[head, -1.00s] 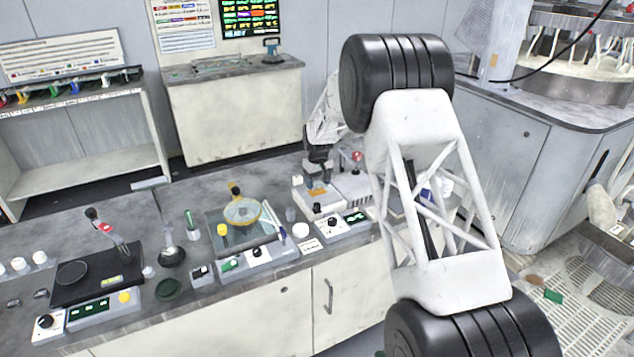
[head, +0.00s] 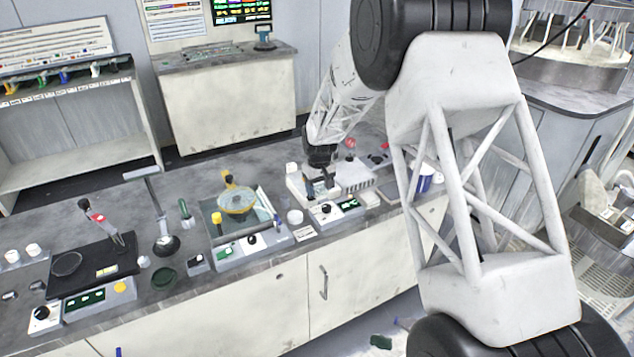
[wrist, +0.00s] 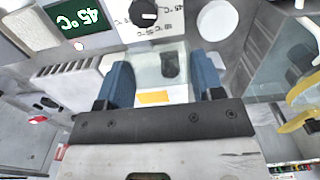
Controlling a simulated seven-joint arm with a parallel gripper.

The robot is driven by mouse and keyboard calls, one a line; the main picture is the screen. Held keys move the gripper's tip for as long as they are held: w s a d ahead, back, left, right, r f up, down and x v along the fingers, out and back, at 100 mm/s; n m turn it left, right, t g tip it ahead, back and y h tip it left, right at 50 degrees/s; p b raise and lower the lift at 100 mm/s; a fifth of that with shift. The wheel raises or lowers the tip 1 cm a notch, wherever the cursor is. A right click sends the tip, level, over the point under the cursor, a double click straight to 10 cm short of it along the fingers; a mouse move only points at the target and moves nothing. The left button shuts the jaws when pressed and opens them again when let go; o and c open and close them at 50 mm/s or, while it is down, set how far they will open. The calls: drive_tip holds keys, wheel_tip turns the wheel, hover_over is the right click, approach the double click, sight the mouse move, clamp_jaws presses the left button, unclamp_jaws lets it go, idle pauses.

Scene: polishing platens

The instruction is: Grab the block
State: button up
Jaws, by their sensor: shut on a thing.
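My gripper (wrist: 164,75) shows in the wrist view with two blue fingers set apart. A pale, partly clear block (wrist: 146,76) lies between them, and the fingers are shut on its sides. An orange-yellow patch and a dark round-ended part show between the fingers; I cannot tell whether they belong to the block. In the head view my gripper (head: 322,186) points down at a white bench unit (head: 296,182). The block is too small and hidden there to make out, and I cannot tell whether it is lifted.
A control box (head: 337,212) with a knob and green display stands in front. A finned unit (head: 355,176) is close on the right. A white round cap (head: 295,217) and a glass-sided tray (head: 214,205) with a yellow dish (head: 237,200) are to the left.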

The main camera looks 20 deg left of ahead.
drive_tip(key=shift+s+d+r, duration=0.1)
drive_tip(key=shift+s+d, duration=0.2)
drive_tip(key=shift+s, duration=0.35)
idle(0.3)
